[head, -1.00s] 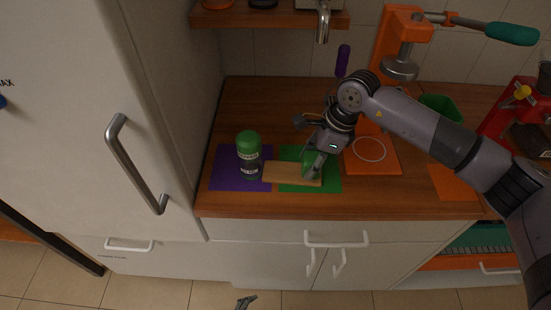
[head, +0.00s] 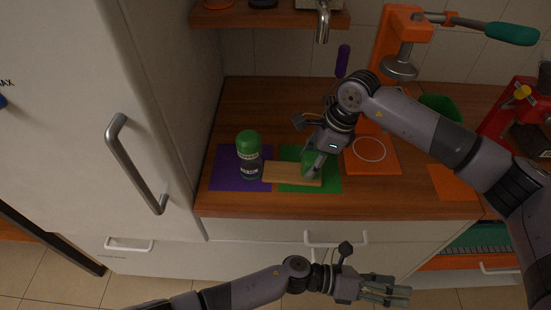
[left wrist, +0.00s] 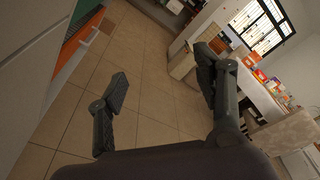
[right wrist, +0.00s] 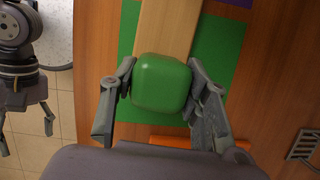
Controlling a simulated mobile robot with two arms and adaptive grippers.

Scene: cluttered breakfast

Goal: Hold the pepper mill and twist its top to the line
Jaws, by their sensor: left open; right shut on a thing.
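An upright mill-like container with a domed green top (head: 248,154), clear body and a small label stands on the purple mat (head: 222,182); it looks like the pepper mill. A flat wooden bar (head: 285,174) lies to its right, across the purple and green mats. My right gripper (head: 311,166) points down at the bar's right end and is shut on a rounded green block (right wrist: 160,85), which hides that end. Whether block and bar are joined I cannot tell. My left gripper (head: 388,290) is open and empty, low in front of the counter; its fingers show apart (left wrist: 160,85).
An orange board with a pale ring (head: 370,150) lies right of the green mat (head: 328,180). An orange press (head: 400,45) stands behind it. The white fridge (head: 100,100) closes off the left. Drawer handles (head: 335,238) stick out below the counter edge near my left arm.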

